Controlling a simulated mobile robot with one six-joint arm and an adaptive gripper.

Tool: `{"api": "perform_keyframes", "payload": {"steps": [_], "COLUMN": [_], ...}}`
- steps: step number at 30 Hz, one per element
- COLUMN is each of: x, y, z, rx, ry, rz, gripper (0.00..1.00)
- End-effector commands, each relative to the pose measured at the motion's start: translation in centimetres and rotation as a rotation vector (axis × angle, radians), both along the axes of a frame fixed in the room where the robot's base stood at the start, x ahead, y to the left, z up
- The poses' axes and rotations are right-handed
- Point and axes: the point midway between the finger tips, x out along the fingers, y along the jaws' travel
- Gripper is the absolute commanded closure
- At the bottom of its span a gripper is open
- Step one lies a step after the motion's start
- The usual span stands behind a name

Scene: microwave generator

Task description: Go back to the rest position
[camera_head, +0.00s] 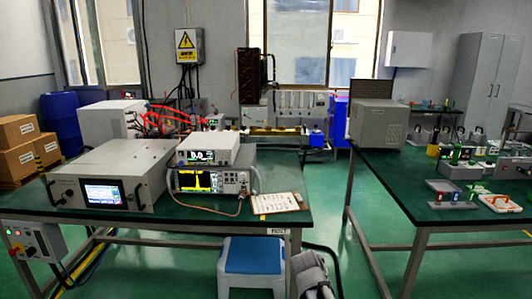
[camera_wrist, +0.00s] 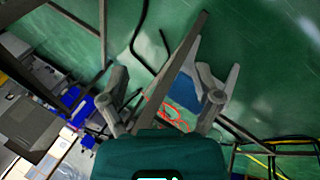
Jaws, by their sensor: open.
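My gripper (camera_wrist: 166,92) shows in the wrist view with its two grey fingers spread apart. Nothing is held between them. The wrist view is tilted and looks over green floor, with table legs and dark cables beyond the fingers. In the head view, part of my arm shows at the bottom centre, between the two tables, and the gripper itself is out of that view.
The left green table (camera_head: 225,217) carries a touchscreen unit (camera_head: 110,187), a spectrum display (camera_head: 210,181) and a clipboard (camera_head: 277,202). A blue-topped stool (camera_head: 252,256) stands at its front. The right table (camera_head: 385,175) holds a grey box (camera_head: 379,126) and small parts. Green floor (camera_head: 322,190) lies between the tables.

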Motion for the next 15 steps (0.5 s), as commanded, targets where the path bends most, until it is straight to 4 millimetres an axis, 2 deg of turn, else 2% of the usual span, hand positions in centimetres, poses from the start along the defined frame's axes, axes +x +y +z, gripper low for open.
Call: {"api": "perform_keyframes", "payload": {"steps": [1,3,15], "x": [-1.7,-3.3,-9.1], "y": [-0.4,-0.5,-0.1], "z": [-0.5,-1.1,-2.1], "rx": [0.060,0.132,0.387], "ry": [0.028,0.064,0.216], "rz": [-0.064,-0.139,-0.406], "gripper": [0.18,0.18,0.18]}}
